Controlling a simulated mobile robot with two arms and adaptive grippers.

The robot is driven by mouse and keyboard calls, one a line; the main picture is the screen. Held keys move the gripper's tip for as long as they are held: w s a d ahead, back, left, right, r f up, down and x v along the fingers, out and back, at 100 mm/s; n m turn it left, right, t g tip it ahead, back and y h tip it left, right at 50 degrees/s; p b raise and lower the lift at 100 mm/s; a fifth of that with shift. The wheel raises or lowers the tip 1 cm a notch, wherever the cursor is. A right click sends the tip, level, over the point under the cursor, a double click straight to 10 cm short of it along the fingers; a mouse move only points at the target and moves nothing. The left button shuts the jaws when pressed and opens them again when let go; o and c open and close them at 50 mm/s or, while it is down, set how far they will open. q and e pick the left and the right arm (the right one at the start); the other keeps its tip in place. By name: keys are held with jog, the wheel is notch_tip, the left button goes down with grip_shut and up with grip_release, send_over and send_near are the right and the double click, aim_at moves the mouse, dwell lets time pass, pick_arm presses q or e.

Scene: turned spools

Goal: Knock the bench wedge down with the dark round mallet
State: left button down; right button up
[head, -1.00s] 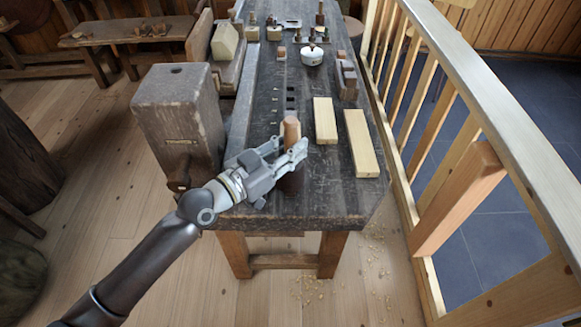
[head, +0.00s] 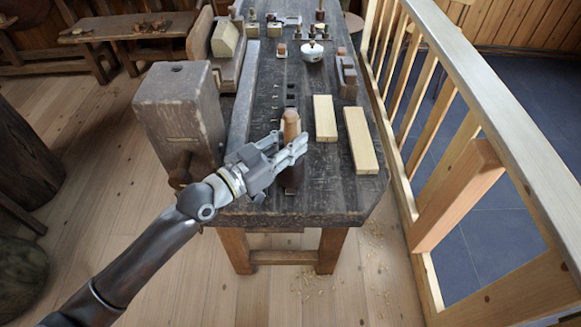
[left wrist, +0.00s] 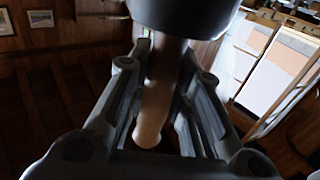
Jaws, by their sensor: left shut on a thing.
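The mallet has a light wooden handle (head: 291,124) and a dark round head (head: 292,177). My left gripper (head: 288,153) is shut around the handle, over the near end of the bench. The handle end points up and the head hangs below the fingers. In the left wrist view, the handle (left wrist: 158,100) runs between the fingers and the dark head (left wrist: 185,14) fills the top edge. I cannot tell whether the head touches the bench top. A small brown block (head: 282,50) stands farther back on the bench; I cannot tell whether it is the wedge. My right gripper is not in view.
The dark bench (head: 262,190) has a big wooden vise block (head: 180,115) at its left. Two pale boards (head: 361,140) lie right of the gripper. A wooden railing (head: 500,110) runs along the right.

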pick_arm(q)
jog(key=shift+f+b, duration=0.4)
jog(key=shift+f, duration=0.45)
jog(key=shift+r+p, duration=0.35)
jog(key=shift+p, duration=0.15)
notch_tip(320, 180, up, 3)
jog(key=p, duration=0.2)
jog(key=shift+p, duration=0.35)
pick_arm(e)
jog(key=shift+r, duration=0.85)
pick_arm(q)
jog(key=shift+w, duration=0.1)
notch_tip(320, 180, down, 4)
jog(key=b, duration=0.3)
jog(key=shift+r, duration=0.2)
jog(key=shift+r+p, duration=1.6)
jog(key=shift+r, duration=0.3)
jog(key=shift+f, duration=0.1)
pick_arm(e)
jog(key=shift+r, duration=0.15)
